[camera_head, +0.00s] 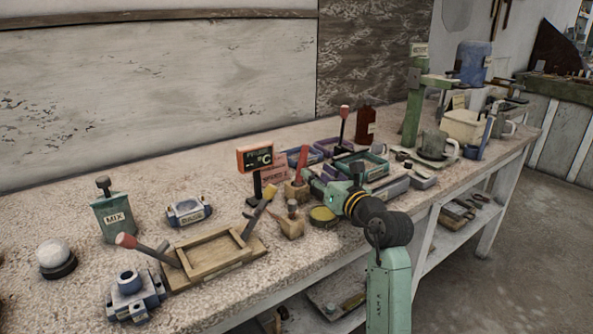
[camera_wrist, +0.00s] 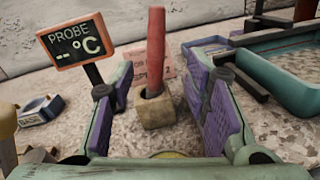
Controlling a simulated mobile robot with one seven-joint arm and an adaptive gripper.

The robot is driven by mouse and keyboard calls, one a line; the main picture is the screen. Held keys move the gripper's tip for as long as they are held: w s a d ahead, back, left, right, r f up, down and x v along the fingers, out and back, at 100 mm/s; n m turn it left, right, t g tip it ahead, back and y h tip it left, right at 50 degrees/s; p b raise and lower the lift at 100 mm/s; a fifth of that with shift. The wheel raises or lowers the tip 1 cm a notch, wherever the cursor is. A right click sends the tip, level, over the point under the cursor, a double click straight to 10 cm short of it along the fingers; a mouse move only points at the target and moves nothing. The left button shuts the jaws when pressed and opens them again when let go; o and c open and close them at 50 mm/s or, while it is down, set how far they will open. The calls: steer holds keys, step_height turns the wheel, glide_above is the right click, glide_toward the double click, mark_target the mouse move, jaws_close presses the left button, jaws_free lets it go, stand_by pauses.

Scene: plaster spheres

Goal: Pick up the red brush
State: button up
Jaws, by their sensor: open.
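A red upright handle (camera_head: 301,163), which I take for the red brush, stands in a small wooden block (camera_head: 296,191); no bristles show. In the wrist view the red handle (camera_wrist: 156,45) rises from the block (camera_wrist: 156,110), leaning slightly. My gripper (camera_head: 312,181) is at the right of the block in the head view. In the wrist view my gripper (camera_wrist: 163,68) is open, its purple-padded fingers to the left and right of the handle, apart from it. The handle stands beyond the fingers, roughly centred between them.
A probe display (camera_head: 255,156) stands close on the left, with a pink card (camera_head: 272,174) behind. A teal tray (camera_head: 372,166) and purple bins (camera_head: 330,147) lie to the right and behind. A wooden block with a yellow-ended tool (camera_head: 289,223) and a round tin (camera_head: 323,216) are in front.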

mark_target(304, 166)
steer(key=p+x, duration=0.2)
steer(key=x, duration=0.5)
steer(key=shift+a, duration=0.35)
steer(key=shift+c, duration=0.3)
jaws_close()
